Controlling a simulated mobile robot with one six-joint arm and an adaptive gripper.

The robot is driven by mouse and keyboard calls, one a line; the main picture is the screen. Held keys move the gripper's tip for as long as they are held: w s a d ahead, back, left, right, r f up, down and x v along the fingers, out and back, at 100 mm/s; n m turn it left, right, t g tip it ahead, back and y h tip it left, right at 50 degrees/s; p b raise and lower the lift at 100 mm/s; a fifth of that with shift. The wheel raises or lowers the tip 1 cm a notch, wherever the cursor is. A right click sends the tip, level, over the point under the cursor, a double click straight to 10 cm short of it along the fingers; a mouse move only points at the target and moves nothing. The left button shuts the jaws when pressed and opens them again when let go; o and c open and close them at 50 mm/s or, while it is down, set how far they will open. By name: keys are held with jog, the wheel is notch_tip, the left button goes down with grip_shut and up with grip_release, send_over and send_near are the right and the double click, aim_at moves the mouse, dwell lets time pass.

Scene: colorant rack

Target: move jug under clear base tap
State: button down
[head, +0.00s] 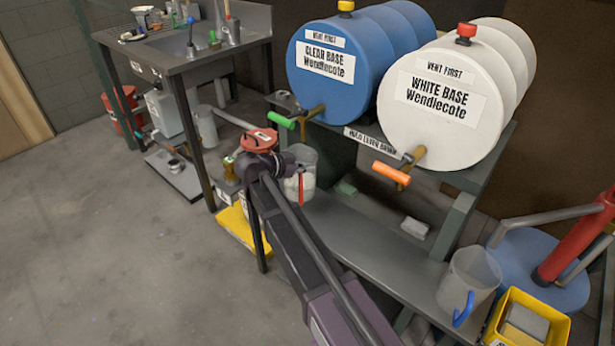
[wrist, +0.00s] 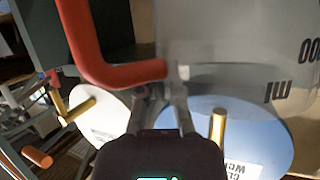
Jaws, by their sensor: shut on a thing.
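The clear base drum (head: 325,62) is blue and lies on its side on the rack. Its brass tap (head: 312,114) has a green handle (head: 281,120). A translucent jug (head: 306,160) with a red handle (head: 300,188) is just below this tap in the head view; its exact depth under the spout cannot be told. My gripper (wrist: 162,92) is shut on the red handle in the wrist view, where the jug's wall (wrist: 225,45) fills the upper right. My arm hides part of the jug in the head view.
The white base drum (head: 440,100) has an orange-handled tap (head: 392,173). A second jug (head: 470,275) with a blue handle stands on the lower shelf (head: 370,245) at right, near a yellow bin (head: 525,322). A red-lidded container (head: 259,139) is left of the held jug.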

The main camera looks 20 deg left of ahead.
aim_at(307, 186)
jog(key=shift+f+b, duration=1.35)
jog(key=shift+f, duration=0.3)
jog(key=c, duration=0.8)
grip_release()
jog(key=shift+r, duration=0.2)
jog(key=p+v, duration=0.4)
jog(key=v, duration=0.8)
jog(key=shift+p, duration=0.35)
